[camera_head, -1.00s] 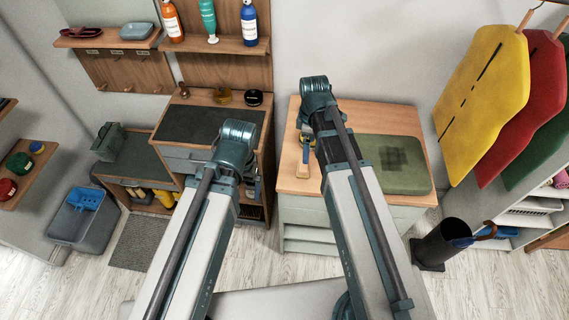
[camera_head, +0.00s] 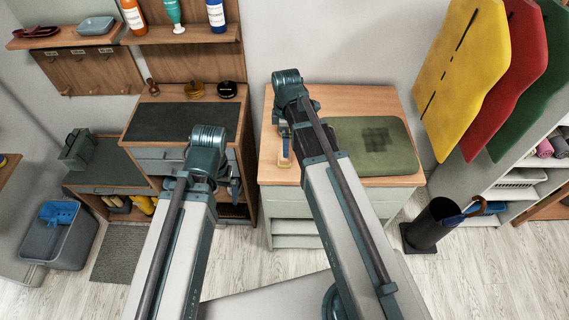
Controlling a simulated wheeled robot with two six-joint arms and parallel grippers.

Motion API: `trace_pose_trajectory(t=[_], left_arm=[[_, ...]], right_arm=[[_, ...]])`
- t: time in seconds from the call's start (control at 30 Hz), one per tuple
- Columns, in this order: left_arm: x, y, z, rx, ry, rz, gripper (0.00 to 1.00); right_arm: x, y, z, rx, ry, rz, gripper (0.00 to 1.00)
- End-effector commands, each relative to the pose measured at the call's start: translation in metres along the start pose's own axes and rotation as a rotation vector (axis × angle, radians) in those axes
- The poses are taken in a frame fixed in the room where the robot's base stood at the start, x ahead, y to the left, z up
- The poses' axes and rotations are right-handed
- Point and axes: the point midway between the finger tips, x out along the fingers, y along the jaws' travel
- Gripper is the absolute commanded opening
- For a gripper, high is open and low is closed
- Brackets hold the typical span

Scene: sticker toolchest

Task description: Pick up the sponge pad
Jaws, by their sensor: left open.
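A thick green pad (camera_head: 375,146) with a dark checked patch lies flat on the wooden top of a chest in the head view. It looks like the sponge pad. My right arm reaches over the chest, and its forearm crosses in front of the pad's left edge.
The wooden chest top (camera_head: 345,101) is bare behind the pad. A dark-topped cabinet (camera_head: 185,121) stands to the left.

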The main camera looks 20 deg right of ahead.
Motion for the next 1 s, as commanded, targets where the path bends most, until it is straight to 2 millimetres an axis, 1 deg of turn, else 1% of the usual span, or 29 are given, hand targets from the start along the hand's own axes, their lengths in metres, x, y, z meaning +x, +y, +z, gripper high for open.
trace_pose_trajectory(t=[0.03, 0.1, 0.2, 0.37, 0.47, 0.57, 0.83, 0.9, 1.0], left_arm=[[0.014, 0.001, -0.001, 0.0, 0.0, 0.0, 0.99], [0.02, 0.002, -0.001, 0.0, 0.0, 0.0, 0.99], [0.023, 0.002, -0.001, 0.0, 0.0, 0.0, 0.99], [0.022, 0.002, -0.001, 0.0, 0.0, 0.0, 0.99], [0.026, 0.003, -0.002, 0.0, 0.0, 0.0, 0.99], [0.035, 0.003, -0.002, 0.0, 0.0, 0.0, 0.99], [0.068, 0.006, -0.004, 0.0, 0.0, 0.0, 0.99], [0.073, 0.007, -0.004, 0.0, 0.0, 0.0, 0.99], [0.075, 0.007, -0.004, 0.0, 0.0, 0.0, 0.99]], right_arm=[[0.014, 0.0, 0.0, 0.0, 0.0, 0.0, 1.0], [0.02, 0.0, 0.0, 0.0, 0.0, 0.0, 1.0], [0.023, 0.0, 0.0, 0.0, 0.0, 0.0, 1.0], [0.022, 0.0, 0.0, 0.0, 0.0, 0.0, 1.0], [0.026, -0.001, -0.001, 0.0, 0.0, 0.0, 1.0], [0.035, -0.002, -0.002, 0.0, 0.0, 0.0, 1.0], [0.068, -0.004, -0.005, 0.0, 0.0, 0.0, 1.0], [0.074, -0.004, -0.005, 0.0, 0.0, 0.0, 1.0], [0.075, -0.004, -0.005, 0.0, 0.0, 0.0, 1.0]])
